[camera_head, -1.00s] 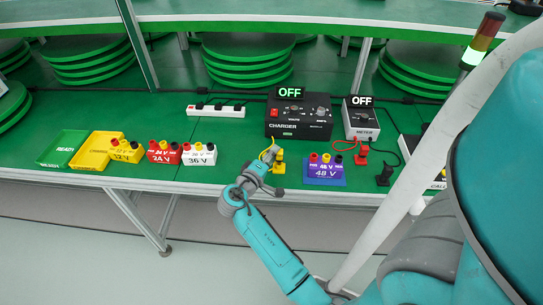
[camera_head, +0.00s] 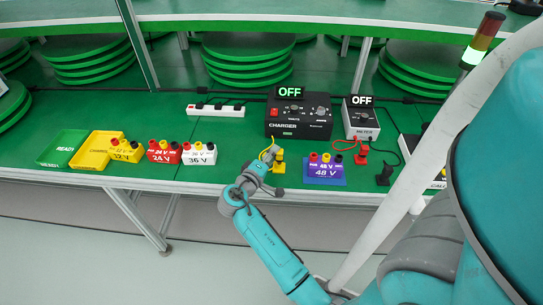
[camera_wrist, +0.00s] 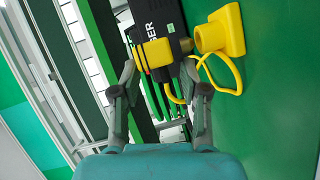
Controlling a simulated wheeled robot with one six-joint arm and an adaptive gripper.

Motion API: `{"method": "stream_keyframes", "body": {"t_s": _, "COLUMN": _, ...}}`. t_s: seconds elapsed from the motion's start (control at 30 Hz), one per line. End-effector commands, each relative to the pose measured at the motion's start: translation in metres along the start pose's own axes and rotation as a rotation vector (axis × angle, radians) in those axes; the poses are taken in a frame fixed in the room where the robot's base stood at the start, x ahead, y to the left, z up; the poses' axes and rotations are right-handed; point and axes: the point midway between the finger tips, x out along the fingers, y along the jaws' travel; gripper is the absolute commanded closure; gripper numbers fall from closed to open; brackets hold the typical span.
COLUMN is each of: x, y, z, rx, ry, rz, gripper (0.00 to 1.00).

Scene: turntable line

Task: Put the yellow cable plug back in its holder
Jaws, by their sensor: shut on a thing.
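My gripper (camera_head: 262,166) is at the front edge of the green bench, below the charger. In the wrist view my gripper (camera_wrist: 158,66) is shut on the yellow cable plug (camera_wrist: 155,52), which shows between its fingertips. The yellow holder (camera_head: 279,162) stands on the bench just right of my gripper. In the wrist view the holder (camera_wrist: 222,32) has a round collar on a square base, with the plug beside it and apart from it. A yellow cable (camera_wrist: 232,76) loops close below the holder. The plug is mostly hidden in the head view.
The black charger (camera_head: 298,117) reads OFF behind the holder. The meter (camera_head: 361,120) stands to its right. A purple 48 V block (camera_head: 325,169) is right of the holder. White 36 V (camera_head: 199,153) and red 24 V (camera_head: 164,152) blocks stand left. Bench between white block and gripper is clear.

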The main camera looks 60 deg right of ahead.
Motion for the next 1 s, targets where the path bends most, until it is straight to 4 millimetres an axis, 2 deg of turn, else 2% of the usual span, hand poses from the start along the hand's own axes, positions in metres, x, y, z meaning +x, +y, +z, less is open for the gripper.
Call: {"method": "stream_keyframes", "body": {"t_s": 1.0, "x": 0.0014, "y": -0.0089, "z": 0.0021, "rx": -0.001, "ry": 0.000, "rz": 0.000, "gripper": 1.00}}
